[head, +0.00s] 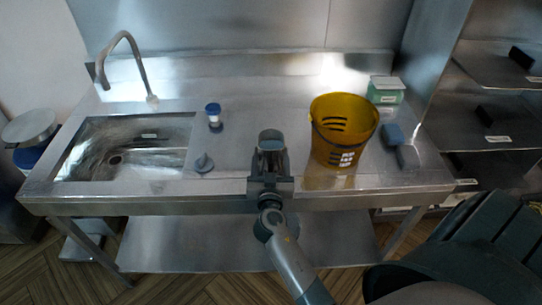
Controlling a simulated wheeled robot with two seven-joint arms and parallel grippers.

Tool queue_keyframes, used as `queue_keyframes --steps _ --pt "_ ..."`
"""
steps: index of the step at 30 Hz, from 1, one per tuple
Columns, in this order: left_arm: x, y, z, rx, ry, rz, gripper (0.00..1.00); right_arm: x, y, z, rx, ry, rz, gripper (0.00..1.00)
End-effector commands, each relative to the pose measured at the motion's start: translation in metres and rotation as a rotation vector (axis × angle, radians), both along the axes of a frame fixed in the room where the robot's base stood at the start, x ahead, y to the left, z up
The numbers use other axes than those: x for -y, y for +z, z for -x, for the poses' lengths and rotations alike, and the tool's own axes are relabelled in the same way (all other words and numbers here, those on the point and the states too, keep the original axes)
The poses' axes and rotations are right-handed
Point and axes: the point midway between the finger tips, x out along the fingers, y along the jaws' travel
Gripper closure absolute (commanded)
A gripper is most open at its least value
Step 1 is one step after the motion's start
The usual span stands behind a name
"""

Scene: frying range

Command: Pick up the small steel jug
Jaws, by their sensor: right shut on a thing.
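My right gripper (270,168) reaches in from the bottom over the front edge of the steel counter. It is shut on a small grey metal thing (270,139), which looks like the small steel jug. Its dark top shows just beyond the fingers, and the rest is mostly hidden by the gripper. I cannot tell whether it touches the counter. My left gripper is not in view.
A yellow bucket (343,118) stands close to the right of the gripper. Behind it is a green box (386,91), beside it a blue-grey object (393,135). Left are a blue-and-white cup (213,112), a small grey object (204,163) and a sink (88,160) with a tap (138,58).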

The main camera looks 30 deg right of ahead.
Motion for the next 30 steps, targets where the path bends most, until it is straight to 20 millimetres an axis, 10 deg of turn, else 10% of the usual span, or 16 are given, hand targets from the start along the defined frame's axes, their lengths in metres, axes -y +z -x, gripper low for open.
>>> queue_keyframes --steps 30 --pt "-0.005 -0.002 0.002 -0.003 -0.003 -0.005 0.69 0.0 0.101 0.0 0.003 0.001 0.001 0.75"
